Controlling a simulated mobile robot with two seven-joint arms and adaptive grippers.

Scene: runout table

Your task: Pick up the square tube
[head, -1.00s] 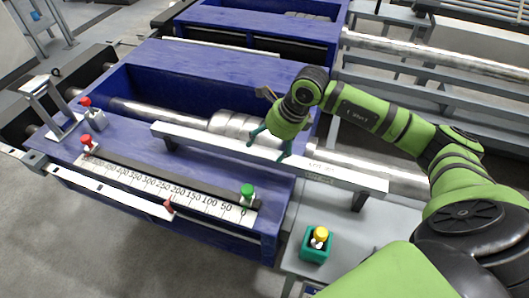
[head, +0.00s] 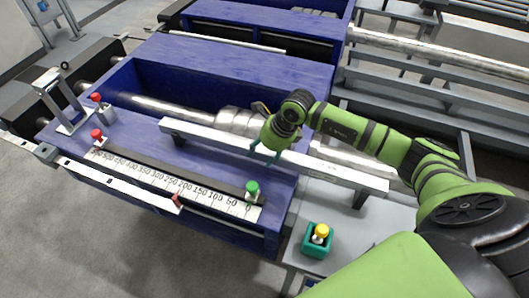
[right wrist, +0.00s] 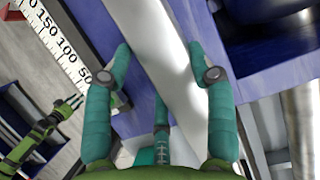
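The square tube (head: 325,172) is a long pale metal bar. In the head view it lies slantwise above the blue table, with dark supports under it near both ends. My right gripper (head: 265,154) is over its middle with the fingers pointing down. In the right wrist view the tube (right wrist: 165,60) runs between the teal fingers of the right gripper (right wrist: 160,62), which stand apart on either side of it. The fingers are very close to its sides; I cannot tell whether they touch. My left gripper (right wrist: 72,103) shows small at the left of that view, fingers spread and empty.
A ruler (head: 160,179) with red and green knobs runs along the front of the blue table (head: 225,70). A round metal bar (head: 165,107) lies behind the tube. A teal box with a yellow button (head: 318,241) stands on the grey surface at the right.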

